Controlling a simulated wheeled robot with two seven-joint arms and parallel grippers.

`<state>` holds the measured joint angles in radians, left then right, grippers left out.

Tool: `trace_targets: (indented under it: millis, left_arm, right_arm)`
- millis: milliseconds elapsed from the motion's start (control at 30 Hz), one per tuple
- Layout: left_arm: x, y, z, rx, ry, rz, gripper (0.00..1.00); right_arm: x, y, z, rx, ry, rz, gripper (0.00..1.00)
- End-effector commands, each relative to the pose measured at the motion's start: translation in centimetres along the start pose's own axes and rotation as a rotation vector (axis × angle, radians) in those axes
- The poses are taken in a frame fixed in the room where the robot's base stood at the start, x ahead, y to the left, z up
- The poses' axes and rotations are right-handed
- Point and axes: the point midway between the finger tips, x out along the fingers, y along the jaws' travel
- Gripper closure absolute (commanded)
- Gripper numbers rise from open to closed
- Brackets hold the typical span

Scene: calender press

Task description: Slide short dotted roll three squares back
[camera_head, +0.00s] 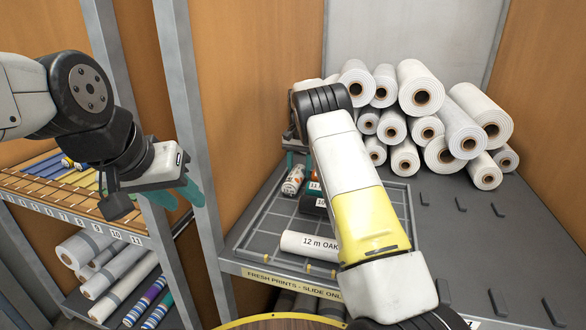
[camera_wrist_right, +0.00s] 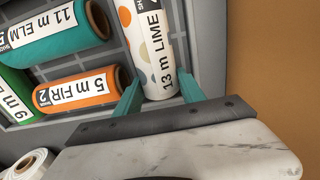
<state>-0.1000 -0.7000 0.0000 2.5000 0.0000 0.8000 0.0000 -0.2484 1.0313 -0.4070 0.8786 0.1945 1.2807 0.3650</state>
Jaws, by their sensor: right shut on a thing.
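The dotted roll labelled 13 m LIME (camera_head: 293,180), white with orange, grey and green dots, lies on the gridded tray (camera_head: 262,228) at its back left. In the right wrist view the dotted roll (camera_wrist_right: 148,45) points away from my right gripper (camera_wrist_right: 160,92), whose teal fingers are shut on its near end, one on each side. In the head view my right gripper (camera_head: 298,158) is behind the roll, partly hidden by my forearm. My left gripper (camera_head: 178,196) is open and empty by the left shelf post.
A white 12 m OAK roll (camera_head: 311,245) lies at the tray's front. An orange 5 m FIR roll (camera_wrist_right: 75,90), a teal 11 m ELM roll (camera_wrist_right: 60,30) and a green roll (camera_wrist_right: 14,100) lie beside the dotted one. White rolls (camera_head: 420,92) are stacked behind. The tray's front left is clear.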

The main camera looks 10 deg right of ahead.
Motion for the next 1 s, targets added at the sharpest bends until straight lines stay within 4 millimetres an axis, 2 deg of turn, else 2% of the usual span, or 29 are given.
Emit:
trace_targets:
  millis: [100,133,233,467,567,900,1000]
  left_arm:
    - [0.0,0.0,0.0,0.000,0.000,0.000,0.64]
    - [0.0,0.0,0.0,0.000,0.000,0.000,0.64]
    - [0.0,0.0,0.0,0.000,0.000,0.000,0.64]
    - [0.0,0.0,0.0,0.000,0.000,0.000,0.64]
    - [0.0,0.0,0.0,0.000,0.000,0.000,0.64]
    - [0.0,0.0,0.0,0.000,0.000,0.000,0.64]
    - [0.0,0.0,0.0,0.000,0.000,0.000,0.64]
  right_arm:
    - [0.0,0.0,0.0,0.000,0.000,0.000,0.96]
    - [0.0,0.0,0.0,0.000,0.000,0.000,0.47]
    - [0.0,0.0,0.0,0.000,0.000,0.000,0.28]
    - [-0.1,-0.1,0.0,0.000,0.000,-0.001,0.28]
    - [-0.7,-0.1,0.0,0.000,0.001,-0.001,0.28]
    - [-6.1,-0.1,0.0,0.000,0.002,-0.002,0.28]
    - [-7.2,0.0,0.0,0.000,0.002,-0.001,0.28]
